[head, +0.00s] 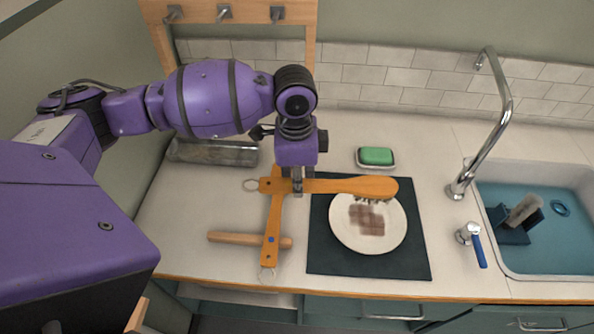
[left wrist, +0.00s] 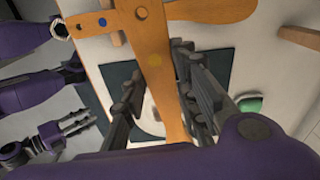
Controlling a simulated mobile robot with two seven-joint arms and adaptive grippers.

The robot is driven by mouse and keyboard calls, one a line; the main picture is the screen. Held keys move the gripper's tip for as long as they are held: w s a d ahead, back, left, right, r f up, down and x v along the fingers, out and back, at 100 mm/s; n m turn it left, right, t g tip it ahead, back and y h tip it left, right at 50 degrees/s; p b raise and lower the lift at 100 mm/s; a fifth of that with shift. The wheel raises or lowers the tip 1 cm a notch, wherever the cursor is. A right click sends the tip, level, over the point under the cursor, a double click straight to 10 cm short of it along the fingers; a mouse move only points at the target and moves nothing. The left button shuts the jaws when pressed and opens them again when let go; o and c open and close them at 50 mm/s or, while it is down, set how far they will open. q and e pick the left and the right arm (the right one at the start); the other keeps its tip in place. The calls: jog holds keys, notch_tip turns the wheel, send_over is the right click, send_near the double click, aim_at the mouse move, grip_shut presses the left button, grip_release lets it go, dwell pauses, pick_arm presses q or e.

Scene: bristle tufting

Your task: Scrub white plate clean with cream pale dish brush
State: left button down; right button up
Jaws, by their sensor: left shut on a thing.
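My left gripper (head: 298,186) is shut on the handle of an orange-wood brush (head: 352,186). In the left wrist view the handle (left wrist: 165,75) passes between the fingers (left wrist: 160,95). The brush head points right, dark bristles down, over the back edge of the white plate (head: 395,235). Whether the bristles touch the plate is unclear. A brown patch (head: 366,220) marks the plate's middle. The held brush looks orange, not cream. My right gripper (left wrist: 78,127) shows only in the left wrist view; it looks open and empty, away from the plate.
The plate rests on a dark mat (head: 330,260). Another orange wooden handle (head: 271,235) with a blue dot lies across a pale wooden rod (head: 225,238). A green soap (head: 376,155), a tap (head: 490,160) and a sink (head: 550,262) holding a blue rack (head: 510,236) stand behind and right.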

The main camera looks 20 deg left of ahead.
pick_arm(q)
jog(key=shift+w+f+m, duration=0.2)
jog(key=shift+f+m, duration=0.25)
jog(key=shift+m, duration=0.15)
jog(key=shift+f+b, duration=0.85)
jog(key=shift+f, duration=0.4)
notch_tip(320, 180, down, 5)
jog(key=shift+b, duration=0.8)
pick_arm(e)
jog(key=f, duration=0.2)
jog(key=s+d+f, duration=0.1)
jog(key=shift+f, duration=0.1)
jog(key=shift+s+f, duration=0.1)
jog(key=shift+s, duration=0.05)
pick_arm(q)
jog(key=shift+f, duration=0.55)
pick_arm(e)
jog(key=shift+s+f, duration=0.1)
